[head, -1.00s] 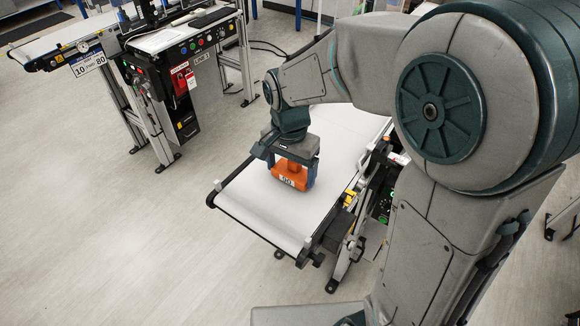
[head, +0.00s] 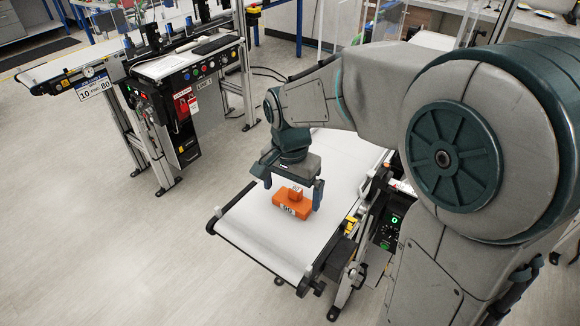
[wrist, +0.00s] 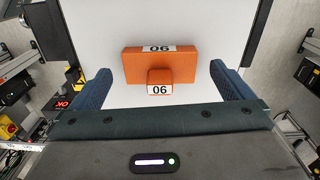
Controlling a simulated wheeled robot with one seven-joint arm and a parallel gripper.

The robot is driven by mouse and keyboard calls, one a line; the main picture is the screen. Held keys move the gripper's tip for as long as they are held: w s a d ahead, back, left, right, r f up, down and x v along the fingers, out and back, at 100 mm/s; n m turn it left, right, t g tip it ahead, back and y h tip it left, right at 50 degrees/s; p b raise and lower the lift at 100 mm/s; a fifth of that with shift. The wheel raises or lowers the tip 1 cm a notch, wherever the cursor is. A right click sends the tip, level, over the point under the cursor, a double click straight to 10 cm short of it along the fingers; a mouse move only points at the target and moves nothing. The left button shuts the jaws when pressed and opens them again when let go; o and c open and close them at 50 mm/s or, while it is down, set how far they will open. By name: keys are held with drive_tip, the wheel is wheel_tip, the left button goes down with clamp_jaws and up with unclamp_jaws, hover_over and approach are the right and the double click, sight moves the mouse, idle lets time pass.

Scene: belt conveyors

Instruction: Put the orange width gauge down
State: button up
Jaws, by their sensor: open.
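The orange width gauge (head: 291,208) rests on the white belt of the near conveyor (head: 262,236). Nothing is held.
A second conveyor line (head: 160,65) with buttons and a sign reading 10 and 80 stands at the back left. A control box with a green light (head: 390,222) is on the near conveyor's right side. The belt around the gauge is bare.

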sight(291, 202)
wheel_tip(291, 202, up, 10)
drive_tip(key=s+d+f+n+t, duration=0.1)
drive_tip(key=s+d+f+n, duration=0.2)
drive_tip(key=s+d, duration=0.3)
drive_tip(key=s+d+f+n+t, duration=0.2)
drive_tip(key=s+d+f+n, duration=0.1)
drive_tip(key=s+d, duration=0.3)
drive_tip(key=shift+s+d+n, duration=0.15)
drive_tip(key=shift+d+n, duration=0.1)
drive_tip(key=shift+n, duration=0.25)
drive_tip(key=shift+f, duration=0.1)
